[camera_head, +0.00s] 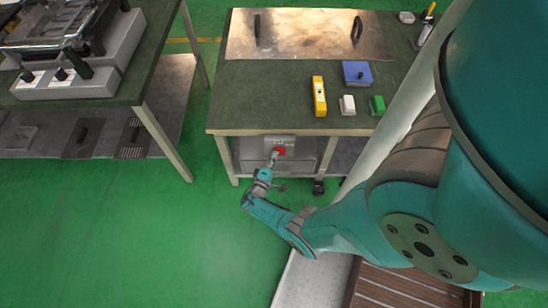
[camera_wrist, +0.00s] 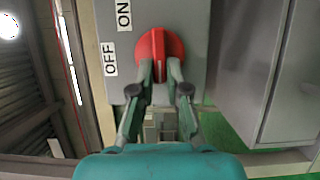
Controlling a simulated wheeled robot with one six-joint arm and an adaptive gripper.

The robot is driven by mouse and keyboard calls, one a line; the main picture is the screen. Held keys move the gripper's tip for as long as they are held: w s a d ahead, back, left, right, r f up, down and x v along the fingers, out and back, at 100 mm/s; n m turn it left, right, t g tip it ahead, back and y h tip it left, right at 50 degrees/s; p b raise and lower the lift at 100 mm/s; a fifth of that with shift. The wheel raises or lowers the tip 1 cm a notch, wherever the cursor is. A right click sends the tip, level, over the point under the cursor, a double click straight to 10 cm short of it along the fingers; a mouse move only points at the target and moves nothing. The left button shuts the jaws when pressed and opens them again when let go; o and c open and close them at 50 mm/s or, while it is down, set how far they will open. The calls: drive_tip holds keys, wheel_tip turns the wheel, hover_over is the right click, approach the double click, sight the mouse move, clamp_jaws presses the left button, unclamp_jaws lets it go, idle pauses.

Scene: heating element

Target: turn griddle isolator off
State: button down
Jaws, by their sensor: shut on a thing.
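The griddle isolator is a grey box (camera_wrist: 192,22) with a round red knob (camera_wrist: 160,48) on its face. In the wrist view an ON label (camera_wrist: 124,15) and an OFF label (camera_wrist: 110,57) are left of the knob, with sideways lettering. My gripper (camera_wrist: 160,72) is shut on the knob, one finger at each side of its raised grip. The grip lies upright in the wrist view. In the head view the isolator (camera_head: 268,140) is under the front edge of the bench, and my gripper (camera_head: 275,157) reaches its red knob (camera_head: 280,151). The fingertips partly hide the knob.
The green-topped bench (camera_head: 250,100) carries a metal plate with handles (camera_head: 295,38), a yellow device (camera_head: 319,97), a blue box (camera_head: 357,73), and white and green blocks. A bench leg (camera_head: 223,158) stands left of the isolator. The green floor (camera_head: 120,230) at front left is clear.

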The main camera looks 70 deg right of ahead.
idle(0.3)
drive_tip(key=c, duration=1.2)
unclamp_jaws()
drive_tip(key=shift+o, duration=0.2)
drive_tip(key=shift+a, duration=0.1)
drive_tip(key=a, duration=1.1)
drive_tip(key=shift+a, duration=0.4)
